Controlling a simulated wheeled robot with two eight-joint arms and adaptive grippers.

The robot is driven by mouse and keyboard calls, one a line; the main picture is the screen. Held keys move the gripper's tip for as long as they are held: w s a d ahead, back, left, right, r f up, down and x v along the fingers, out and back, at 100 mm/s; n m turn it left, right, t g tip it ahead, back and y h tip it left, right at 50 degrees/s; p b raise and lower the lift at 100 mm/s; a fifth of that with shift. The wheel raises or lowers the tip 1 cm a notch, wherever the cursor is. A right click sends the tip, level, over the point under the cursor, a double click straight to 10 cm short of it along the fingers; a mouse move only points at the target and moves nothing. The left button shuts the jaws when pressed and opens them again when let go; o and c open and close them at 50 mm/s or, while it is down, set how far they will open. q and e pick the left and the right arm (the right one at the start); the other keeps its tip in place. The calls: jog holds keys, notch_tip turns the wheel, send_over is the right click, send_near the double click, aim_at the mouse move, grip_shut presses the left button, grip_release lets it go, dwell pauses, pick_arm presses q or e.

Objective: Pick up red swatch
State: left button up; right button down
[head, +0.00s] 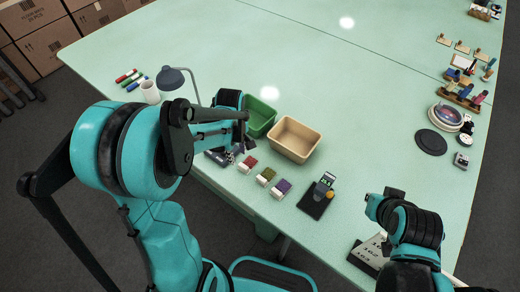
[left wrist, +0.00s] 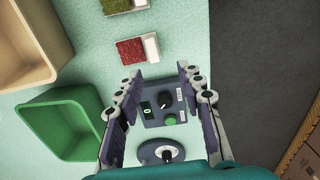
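The red swatch (head: 250,161) lies flat on the pale green table with a white block at its near end. It also shows in the left wrist view (left wrist: 132,50), above and slightly left of the fingertips. My left gripper (left wrist: 160,76) is open and empty; nothing is between its fingers but a view of a dark control box below. In the head view my left gripper (head: 236,150) is just left of the red swatch, its fingers partly hidden. My right gripper (head: 393,194) is at the right near the table's front edge, its fingers not clear.
A green bin (head: 259,117) and a tan bin (head: 294,139) stand behind the swatches. A green swatch (head: 266,176) and a purple swatch (head: 282,187) lie to the right. The dark control box (left wrist: 165,112) is under my left gripper. A grey lamp (head: 171,78) stands left.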

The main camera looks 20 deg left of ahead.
aim_at(243, 166)
pick_arm(q)
jog(key=shift+w+f, duration=0.3)
jog(key=shift+f, duration=0.1)
jog(key=shift+s+d+f+b, duration=0.15)
jog(key=shift+d+f+b, duration=0.1)
jog(key=shift+f, duration=0.15)
jog(key=shift+s+d+f+b, duration=0.1)
jog(key=shift+f+b, duration=0.15)
jog(key=shift+f, duration=0.5)
jog(key=f, duration=0.1)
jog(key=f+b, duration=0.1)
jog(key=f, duration=0.1)
jog(key=f+b, duration=0.1)
jog(key=f, duration=0.1)
jog(key=shift+w+d, duration=0.2)
jog(key=shift+d, duration=0.2)
jog(key=shift+r, duration=0.1)
grip_shut()
